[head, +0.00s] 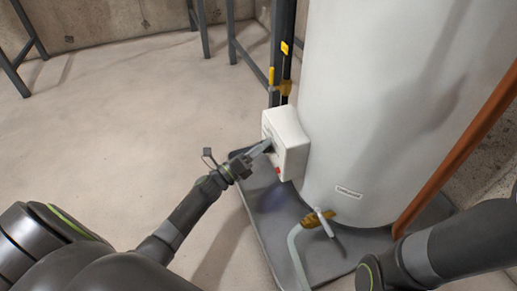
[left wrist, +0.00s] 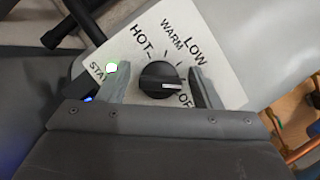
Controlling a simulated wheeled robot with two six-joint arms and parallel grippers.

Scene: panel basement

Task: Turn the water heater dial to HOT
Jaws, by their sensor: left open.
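The black round dial (left wrist: 160,80) sits on the white control panel (left wrist: 215,75) in the left wrist view. HOT is printed at its upper left, WARM above, LOW at upper right and OFF at lower right, partly hidden. The dial's white mark points right, near OFF. My left gripper (left wrist: 159,70) is open, with one finger on each side of the dial; I cannot tell whether they touch it. In the head view, my left gripper (head: 264,148) is at the front of the white control box (head: 290,144) and hides the dial. My right gripper is not in view.
The box is on the large white heater tank (head: 370,110), which stands on a grey tray (head: 266,225). A brass drain valve (head: 318,219) with a hose is low at front. A copper pipe (head: 460,150) slants at right. The floor at left is clear.

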